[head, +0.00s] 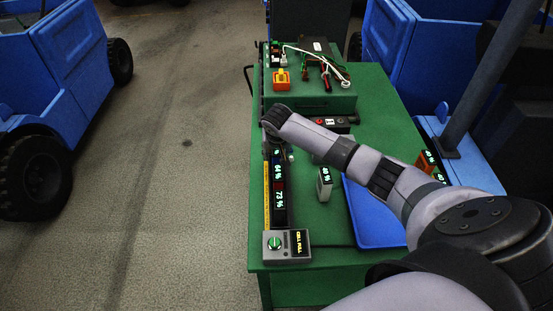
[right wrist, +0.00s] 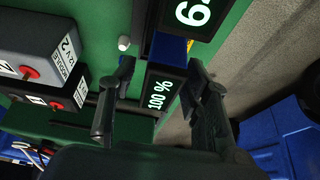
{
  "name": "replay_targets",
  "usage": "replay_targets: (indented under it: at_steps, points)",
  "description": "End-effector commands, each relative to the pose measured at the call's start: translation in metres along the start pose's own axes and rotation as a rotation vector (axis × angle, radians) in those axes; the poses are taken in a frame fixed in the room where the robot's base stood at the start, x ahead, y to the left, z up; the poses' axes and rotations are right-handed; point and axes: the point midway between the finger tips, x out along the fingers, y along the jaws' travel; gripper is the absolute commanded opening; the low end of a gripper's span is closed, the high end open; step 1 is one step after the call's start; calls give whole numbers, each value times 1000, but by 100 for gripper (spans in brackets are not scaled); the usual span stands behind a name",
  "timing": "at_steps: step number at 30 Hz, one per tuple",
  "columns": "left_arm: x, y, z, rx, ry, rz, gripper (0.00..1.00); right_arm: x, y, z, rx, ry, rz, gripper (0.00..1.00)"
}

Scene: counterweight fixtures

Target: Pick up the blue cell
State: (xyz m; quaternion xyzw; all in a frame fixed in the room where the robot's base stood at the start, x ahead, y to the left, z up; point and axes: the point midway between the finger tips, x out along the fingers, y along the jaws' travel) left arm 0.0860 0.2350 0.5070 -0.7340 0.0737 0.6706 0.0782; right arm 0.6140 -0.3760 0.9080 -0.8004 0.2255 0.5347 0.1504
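The blue cell (right wrist: 170,48) shows in the right wrist view as a blue body with a dark end face reading 100 %. It sits in a row with another dark cell (right wrist: 193,14). My right gripper (right wrist: 160,74) is open, one finger on each side of the blue cell, with a visible gap at the left finger. I cannot tell whether the right finger touches. In the head view my right arm reaches over the row at the table's left edge and largely hides the blue cell. My left gripper is not in view.
The green table (head: 380,120) holds dark cells (head: 279,193) reading 64 % and 73 %, a control box (head: 287,246) with a green knob, a loose grey cell (head: 324,186) and a blue tray (head: 372,226). An orange device (head: 281,79) and cables sit at the back.

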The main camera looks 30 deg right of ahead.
Motion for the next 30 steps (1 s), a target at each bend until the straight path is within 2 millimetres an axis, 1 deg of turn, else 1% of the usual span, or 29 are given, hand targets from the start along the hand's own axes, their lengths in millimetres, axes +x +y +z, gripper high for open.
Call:
replay_targets:
  at_steps: [1, 4, 18, 30]
  points:
    - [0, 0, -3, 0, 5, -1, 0, 0, 0, 0, 0, 0, 0, 38]
    - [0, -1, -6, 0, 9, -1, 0, 0, 0, 0, 0, 0, 0, 32]
    - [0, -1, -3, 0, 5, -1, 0, 0, 0, 0, 0, 0, 0, 0]
    - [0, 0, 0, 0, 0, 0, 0, -1, 0, -2, 1, 3, -1, 0]
